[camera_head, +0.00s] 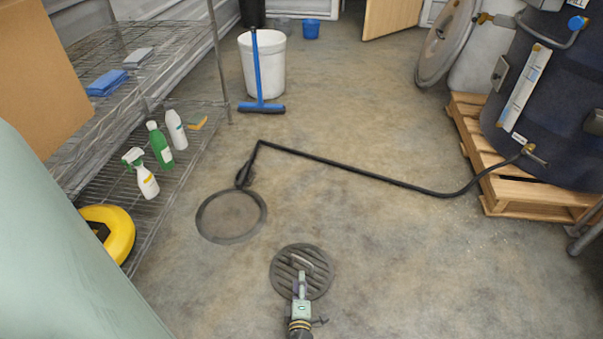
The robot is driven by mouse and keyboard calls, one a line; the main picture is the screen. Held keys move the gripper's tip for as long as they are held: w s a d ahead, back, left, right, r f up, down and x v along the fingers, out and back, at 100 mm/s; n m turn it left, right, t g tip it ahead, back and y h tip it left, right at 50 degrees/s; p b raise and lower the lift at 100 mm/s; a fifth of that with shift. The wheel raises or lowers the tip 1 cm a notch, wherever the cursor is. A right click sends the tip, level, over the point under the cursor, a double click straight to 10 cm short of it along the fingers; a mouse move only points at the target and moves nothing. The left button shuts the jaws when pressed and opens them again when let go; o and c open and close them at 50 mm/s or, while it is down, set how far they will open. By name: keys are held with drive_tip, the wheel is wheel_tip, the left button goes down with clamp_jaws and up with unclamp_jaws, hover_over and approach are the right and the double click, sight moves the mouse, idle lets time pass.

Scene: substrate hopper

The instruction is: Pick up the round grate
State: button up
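The round grate (282,269) is a dark grey slotted disc at the lower middle of the head view. A pale bar-like piece shows over its slots. My gripper (301,281) reaches in from the bottom edge and overlaps the grate's middle and near part. Its fingers are small and seen from behind, so I cannot tell whether they are open or shut, or touch the grate. I cannot tell whether the grate lies flat on the floor or is slightly raised. A round, dark-rimmed floor opening or plate (231,217) lies to its upper left.
A black hose (350,172) runs across the floor to a dark tank (545,100) on a wooden pallet (472,140). A wire shelf (185,170) with bottles stands left. A blue squeegee (262,106) leans on a white bucket (270,65). Floor right of the grate is clear.

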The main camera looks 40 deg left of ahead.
sight(303, 260)
drive_tip(key=shift+w+d+f, duration=0.15)
drive_tip(key=shift+d+f, duration=0.15)
drive_tip(key=shift+f, duration=0.3)
drive_tip(key=b+x, duration=0.1)
drive_tip(key=x, duration=0.4)
drive_tip(key=b+x, duration=0.2)
drive_tip(key=x, duration=0.3)
drive_tip(key=shift+r, duration=0.2)
drive_tip(key=shift+c, duration=0.2)
clamp_jaws()
drive_tip(key=shift+w+r, duration=0.1)
